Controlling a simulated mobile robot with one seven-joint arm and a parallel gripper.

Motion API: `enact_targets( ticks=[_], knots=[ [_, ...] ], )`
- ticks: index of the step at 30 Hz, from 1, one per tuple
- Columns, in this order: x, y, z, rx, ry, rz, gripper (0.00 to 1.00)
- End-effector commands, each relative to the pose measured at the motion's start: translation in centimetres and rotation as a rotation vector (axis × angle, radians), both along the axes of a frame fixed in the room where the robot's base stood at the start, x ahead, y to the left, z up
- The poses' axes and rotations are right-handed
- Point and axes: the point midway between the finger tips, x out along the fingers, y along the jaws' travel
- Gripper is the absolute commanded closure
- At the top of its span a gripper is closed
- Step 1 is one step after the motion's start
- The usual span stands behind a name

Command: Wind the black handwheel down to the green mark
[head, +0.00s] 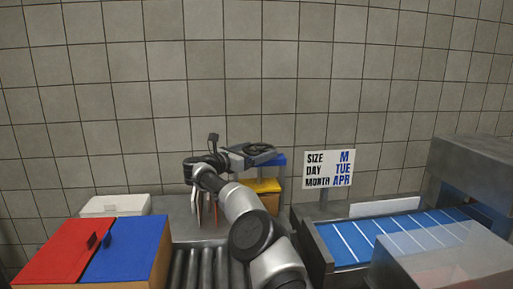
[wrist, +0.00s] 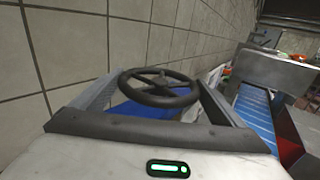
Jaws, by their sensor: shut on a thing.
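The black handwheel (wrist: 160,99) lies roughly flat, with spokes and a hub, between the two grey fingers of my gripper (wrist: 157,84) in the wrist view. The fingers are shut on its rim from both sides. In the head view the handwheel (head: 257,148) shows small and dark at the end of my gripper (head: 262,153), above a blue part (head: 278,160). I cannot make out the green mark in either view. The wheel's post and underside are hidden.
A yellow container (head: 262,185) is below the blue part. A sign (head: 329,169) reads SIZE M, DAY TUE, MONTH APR. A blue conveyor (head: 395,236) runs to the right. Red (head: 62,252) and blue (head: 130,250) lids are at left, near metal rollers (head: 205,268). The tiled wall is close behind.

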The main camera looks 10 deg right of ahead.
Motion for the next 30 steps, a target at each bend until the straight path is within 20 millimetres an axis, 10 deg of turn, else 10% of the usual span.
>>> enact_targets(
  ticks=[18,20,30],
  knots=[
    [0.07,-0.1,0.16,-0.002,-0.003,-0.016,0.29],
    [0.07,-0.1,0.16,-0.002,-0.003,-0.016,0.0],
    [-0.2,0.41,-0.02,0.0,-0.001,-0.015,0.0]
  ],
)
